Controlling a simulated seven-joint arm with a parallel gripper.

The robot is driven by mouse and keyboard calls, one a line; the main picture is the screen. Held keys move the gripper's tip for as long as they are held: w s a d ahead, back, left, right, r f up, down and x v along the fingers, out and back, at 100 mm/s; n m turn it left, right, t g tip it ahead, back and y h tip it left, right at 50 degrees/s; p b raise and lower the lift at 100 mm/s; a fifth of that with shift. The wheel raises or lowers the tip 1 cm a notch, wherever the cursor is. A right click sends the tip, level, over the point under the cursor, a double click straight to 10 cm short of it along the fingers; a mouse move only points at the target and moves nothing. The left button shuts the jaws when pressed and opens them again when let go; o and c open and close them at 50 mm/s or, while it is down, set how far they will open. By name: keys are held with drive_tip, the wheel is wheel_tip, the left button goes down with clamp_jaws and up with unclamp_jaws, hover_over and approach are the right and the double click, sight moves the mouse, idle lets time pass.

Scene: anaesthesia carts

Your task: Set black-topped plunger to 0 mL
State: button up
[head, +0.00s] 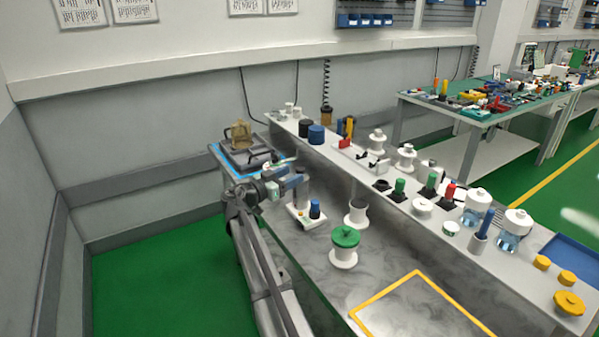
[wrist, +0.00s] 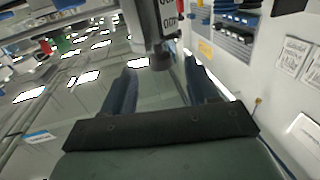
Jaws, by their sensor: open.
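In the head view my gripper (head: 292,181) is beside a grey upright cylinder (head: 303,194) on a small white base (head: 298,218). A dark blue knob (head: 315,207) stands on the same base. In the wrist view my gripper (wrist: 160,66) has its two blue-grey fingers spread apart. I cannot tell whether the fingers touch the cylinder. The plunger's black top is not clearly visible in the head view.
A green-topped white spool (head: 345,245) and a white cup (head: 356,213) stand right of the base. A yellow frame (head: 385,300) marks bare grey counter in front. A raised white shelf (head: 392,200) behind holds bottles and knobs. A dark tray (head: 240,155) is at left.

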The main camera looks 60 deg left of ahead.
drive_tip(key=s+d, duration=0.1)
drive_tip(key=s, duration=0.5)
drive_tip(key=shift+s+d, duration=0.2)
drive_tip(key=shift+s, duration=0.2)
